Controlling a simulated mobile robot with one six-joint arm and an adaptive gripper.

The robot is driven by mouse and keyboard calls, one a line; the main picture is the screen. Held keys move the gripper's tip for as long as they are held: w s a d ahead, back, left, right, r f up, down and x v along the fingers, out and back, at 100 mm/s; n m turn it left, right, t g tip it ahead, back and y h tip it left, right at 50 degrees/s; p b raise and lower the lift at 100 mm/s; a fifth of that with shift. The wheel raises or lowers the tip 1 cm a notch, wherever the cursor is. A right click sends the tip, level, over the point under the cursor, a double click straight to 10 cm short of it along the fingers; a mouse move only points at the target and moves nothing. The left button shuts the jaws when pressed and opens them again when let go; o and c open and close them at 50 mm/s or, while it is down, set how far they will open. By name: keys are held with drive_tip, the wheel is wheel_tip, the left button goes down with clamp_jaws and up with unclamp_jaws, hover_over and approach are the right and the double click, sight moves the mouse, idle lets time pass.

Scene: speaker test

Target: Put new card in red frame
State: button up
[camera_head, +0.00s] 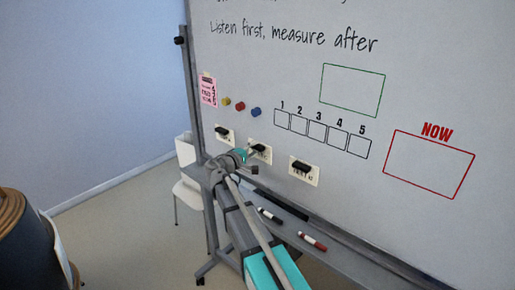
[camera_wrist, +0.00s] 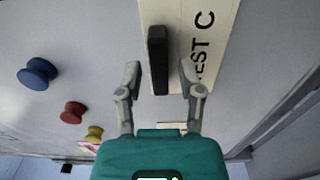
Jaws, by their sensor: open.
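The red frame (camera_head: 429,164) is drawn on the whiteboard at the right under the word NOW, and it is empty. Three pale cards with black grips hang on the board: a left card (camera_head: 218,139), a middle card (camera_head: 266,157) and a right card (camera_head: 312,178). No card is marked as new that I can read. My gripper (camera_head: 250,162) is at the middle card and partly covers it. In the wrist view, the open fingers (camera_wrist: 160,82) stand on either side of the black grip (camera_wrist: 158,58) of a card lettered "EST C" (camera_wrist: 213,12), with gaps on both sides.
An empty green frame (camera_head: 352,90) and a row of numbered boxes (camera_head: 316,132) are drawn on the board. Coloured magnets (camera_head: 240,106) and a pink note (camera_head: 208,91) are at its left. Markers (camera_head: 312,241) lie on the tray below. A white chair (camera_head: 187,190) stands behind.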

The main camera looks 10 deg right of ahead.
drive_tip(key=shift+w+d, duration=0.1)
drive_tip(key=shift+d, duration=0.05)
clamp_jaws()
idle(0.5)
